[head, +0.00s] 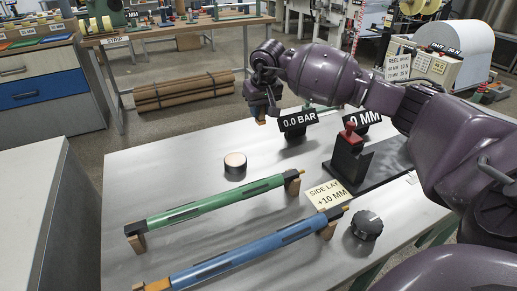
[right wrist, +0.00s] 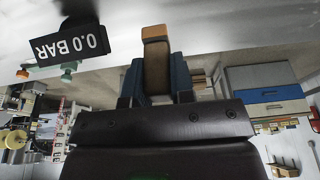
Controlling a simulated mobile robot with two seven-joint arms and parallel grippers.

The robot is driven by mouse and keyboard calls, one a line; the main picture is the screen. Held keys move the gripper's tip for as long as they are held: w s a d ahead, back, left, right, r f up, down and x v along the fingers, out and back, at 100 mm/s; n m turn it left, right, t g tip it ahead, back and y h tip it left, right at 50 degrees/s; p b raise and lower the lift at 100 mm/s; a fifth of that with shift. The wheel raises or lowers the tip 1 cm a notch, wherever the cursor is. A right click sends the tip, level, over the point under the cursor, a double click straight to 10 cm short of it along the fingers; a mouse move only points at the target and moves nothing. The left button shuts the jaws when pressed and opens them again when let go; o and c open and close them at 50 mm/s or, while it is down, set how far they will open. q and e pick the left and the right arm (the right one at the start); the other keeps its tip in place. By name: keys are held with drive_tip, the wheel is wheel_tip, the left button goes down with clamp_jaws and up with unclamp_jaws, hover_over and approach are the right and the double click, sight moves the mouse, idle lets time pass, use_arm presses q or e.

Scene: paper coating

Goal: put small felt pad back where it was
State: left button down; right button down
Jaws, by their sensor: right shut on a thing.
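My right gripper (head: 262,110) is over the far part of the grey table, left of the 0.0 BAR sign. In the right wrist view my right gripper (right wrist: 155,85) is shut on a small block with a tan end and darker sides, which looks like the small felt pad (right wrist: 154,60). A bit of the pad (head: 261,121) shows below the fingers in the head view, apparently above the tabletop. Its original place is not clearly marked. My left gripper is not in view.
A round puck (head: 235,168) stands on the grey table (head: 130,180). A green roller (head: 215,203) and a blue roller (head: 255,250) rest on wooden blocks. A 0.0 BAR sign (head: 298,121), red-knobbed device (head: 348,155), side-lay card (head: 328,194) and black knob (head: 367,226) stand nearby.

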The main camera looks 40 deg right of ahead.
wheel_tip(320, 180, down, 9)
drive_tip(key=shift+r+b, duration=0.2)
drive_tip(key=shift+b, duration=0.3)
drive_tip(key=shift+f, duration=0.4)
wheel_tip(320, 180, down, 4)
drive_tip(key=shift+r+b, duration=0.1)
drive_tip(key=shift+b, duration=0.25)
drive_tip(key=shift+f, duration=0.3)
drive_tip(key=shift+r, duration=0.15)
drive_tip(key=shift+f, duration=0.25)
drive_tip(key=c, duration=1)
unclamp_jaws()
drive_tip(key=shift+r, duration=0.1)
